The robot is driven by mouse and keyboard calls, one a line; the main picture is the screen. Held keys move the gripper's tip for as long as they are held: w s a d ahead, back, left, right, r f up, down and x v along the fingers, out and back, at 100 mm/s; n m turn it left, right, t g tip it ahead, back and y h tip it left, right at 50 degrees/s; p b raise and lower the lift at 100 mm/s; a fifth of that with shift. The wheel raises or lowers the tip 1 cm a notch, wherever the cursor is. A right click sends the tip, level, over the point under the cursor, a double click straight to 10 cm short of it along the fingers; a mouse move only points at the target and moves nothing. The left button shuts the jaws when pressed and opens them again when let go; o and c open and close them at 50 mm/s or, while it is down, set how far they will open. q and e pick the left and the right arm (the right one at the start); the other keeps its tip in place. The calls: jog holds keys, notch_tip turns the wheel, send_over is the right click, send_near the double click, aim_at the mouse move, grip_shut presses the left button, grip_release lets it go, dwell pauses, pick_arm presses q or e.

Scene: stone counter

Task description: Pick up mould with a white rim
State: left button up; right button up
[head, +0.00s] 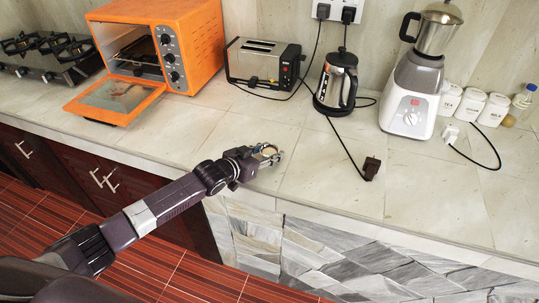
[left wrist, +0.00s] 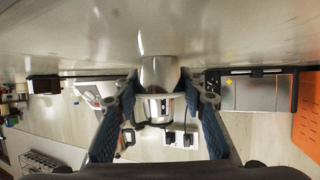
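A small round mould (head: 269,149) with a pale rim sits at the front edge of the counter in the head view, partly hidden by my gripper. In the left wrist view, which is upside down, a shiny metal cylinder that looks like the mould (left wrist: 160,71) shows straight ahead. My left gripper (head: 268,155) reaches in from the left, low over the counter, with its fingers on either side of the mould. In the left wrist view the left gripper (left wrist: 160,82) is open, with narrow gaps beside the mould. Contact cannot be told for sure. My right gripper is not in view.
Behind stand a toaster (head: 262,62), a kettle (head: 337,82) and a blender (head: 415,85), with a loose plug (head: 371,168) on the counter. An orange oven (head: 190,45) has its door open at left. White canisters (head: 468,105) stand at right. The front right counter is clear.

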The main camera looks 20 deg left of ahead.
pick_arm(q)
jog(key=c, duration=0.5)
jog(key=shift+c, duration=0.3)
jog(key=shift+r, duration=0.25)
